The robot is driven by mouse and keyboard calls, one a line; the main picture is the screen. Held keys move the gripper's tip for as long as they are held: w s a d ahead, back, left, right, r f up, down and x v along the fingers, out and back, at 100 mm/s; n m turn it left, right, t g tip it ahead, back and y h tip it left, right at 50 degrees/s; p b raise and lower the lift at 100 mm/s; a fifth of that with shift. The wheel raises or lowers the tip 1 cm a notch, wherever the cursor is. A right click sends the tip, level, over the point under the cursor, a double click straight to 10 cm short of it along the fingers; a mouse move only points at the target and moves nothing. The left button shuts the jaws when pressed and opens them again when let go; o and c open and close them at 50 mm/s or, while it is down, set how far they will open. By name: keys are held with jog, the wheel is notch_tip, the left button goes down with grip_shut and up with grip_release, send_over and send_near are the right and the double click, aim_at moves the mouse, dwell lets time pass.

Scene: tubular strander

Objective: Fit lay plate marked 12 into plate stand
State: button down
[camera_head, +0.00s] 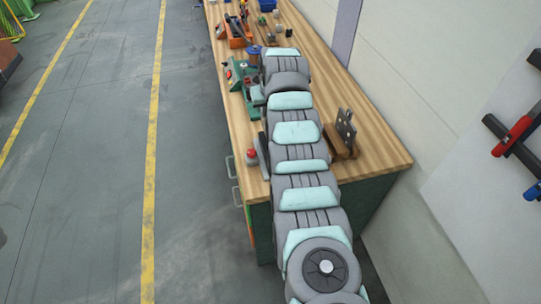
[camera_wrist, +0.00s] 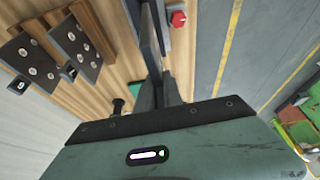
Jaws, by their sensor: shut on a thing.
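In the wrist view, my gripper (camera_wrist: 152,45) is shut on a thin grey plate (camera_wrist: 150,30), seen almost edge-on; I take it for the lay plate, but no mark is readable. The plate stand, a brown wooden block (camera_wrist: 95,28) with dark upright metal pieces (camera_wrist: 72,42) dotted with pale round spots, is to the left of the gripper and apart from it. In the head view the stand (camera_head: 340,147) is at the near right of the bench. My arm hides most of the gripper there.
A red button on a grey box (camera_wrist: 178,18) is close to the right of my gripper; it also shows in the head view (camera_head: 251,155). A green fixture (camera_head: 240,75), an orange tool holder (camera_head: 236,32) and a blue bin (camera_head: 267,5) stand farther along the wooden bench (camera_head: 375,150).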

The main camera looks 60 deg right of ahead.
notch_tip(320, 180, down, 10)
jog(key=b, duration=0.2)
jog(key=shift+s+d, duration=0.35)
jog(key=shift+s, duration=0.1)
jog(key=shift+r, duration=0.1)
jog(key=c, duration=1.5)
grip_release()
jog(key=shift+f, duration=0.2)
jog(key=shift+r, duration=0.1)
